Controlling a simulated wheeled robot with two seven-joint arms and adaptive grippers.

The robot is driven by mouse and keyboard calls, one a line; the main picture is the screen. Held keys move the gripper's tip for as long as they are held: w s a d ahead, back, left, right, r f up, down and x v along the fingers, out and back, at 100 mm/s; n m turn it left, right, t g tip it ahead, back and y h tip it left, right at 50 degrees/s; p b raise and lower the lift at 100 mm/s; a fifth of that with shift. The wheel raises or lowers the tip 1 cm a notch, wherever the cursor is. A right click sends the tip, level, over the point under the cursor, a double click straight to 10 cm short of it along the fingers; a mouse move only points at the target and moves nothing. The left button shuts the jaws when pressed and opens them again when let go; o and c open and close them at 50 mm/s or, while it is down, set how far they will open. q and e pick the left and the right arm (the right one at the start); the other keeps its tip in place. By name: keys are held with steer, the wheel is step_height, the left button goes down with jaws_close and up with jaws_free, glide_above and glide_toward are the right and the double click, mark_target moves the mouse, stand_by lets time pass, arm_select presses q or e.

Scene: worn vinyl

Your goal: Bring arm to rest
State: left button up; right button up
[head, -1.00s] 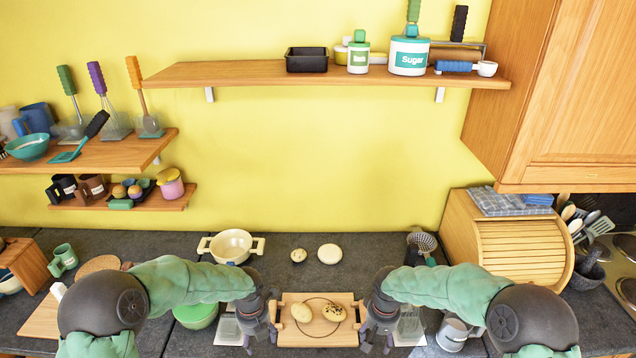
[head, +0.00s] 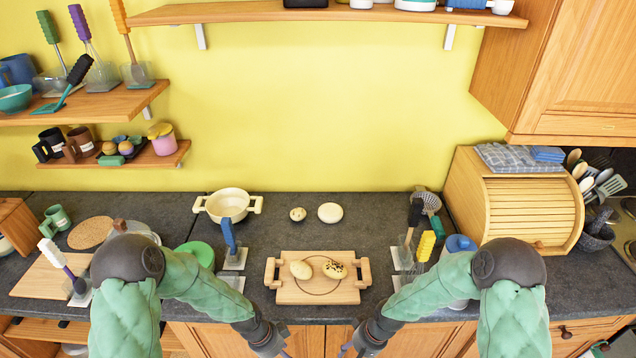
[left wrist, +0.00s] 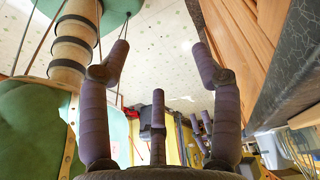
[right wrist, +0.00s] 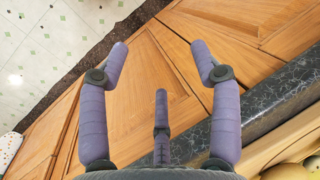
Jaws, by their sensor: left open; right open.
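My left gripper (head: 272,344) is in front of the counter's front edge in the head view. Its purple fingers (left wrist: 158,55) are spread and empty in the left wrist view, with floor beyond them. My right gripper (head: 360,345) is also in front of the counter edge, a short way right of the left one. In the right wrist view its fingers (right wrist: 158,60) are spread and empty, facing the wooden cabinet doors (right wrist: 165,70). Both grippers are apart from the wooden tray (head: 318,295), which holds two bread-like rolls (head: 301,270), one speckled (head: 334,269).
The dark counter (head: 290,238) carries a cream pot (head: 228,205), a speckled roll (head: 298,214), a white roll (head: 330,212) and a wooden bread box (head: 520,205). Utensils in stands (head: 233,250) flank the tray. The counter's front edge runs just behind my grippers.

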arm_select(q)
steer(key=s+f+n+b, duration=0.4)
steer(key=f+n, duration=0.3)
steer(key=n, duration=0.3)
steer(key=s+f+n+b, duration=0.4)
steer(key=s+f+n, duration=0.3)
steer(key=n, duration=0.3)
steer(key=shift+s+d+f+n+t+h, duration=0.3)
steer(key=shift+d+f+n+t, duration=0.1)
steer(key=shift+f, duration=0.1)
arm_select(e)
steer(key=s+f+m, duration=0.2)
steer(key=s+f, duration=1)
steer(key=f, duration=0.3)
steer(key=shift+a+t+y, duration=0.3)
steer(key=shift+a, duration=0.15)
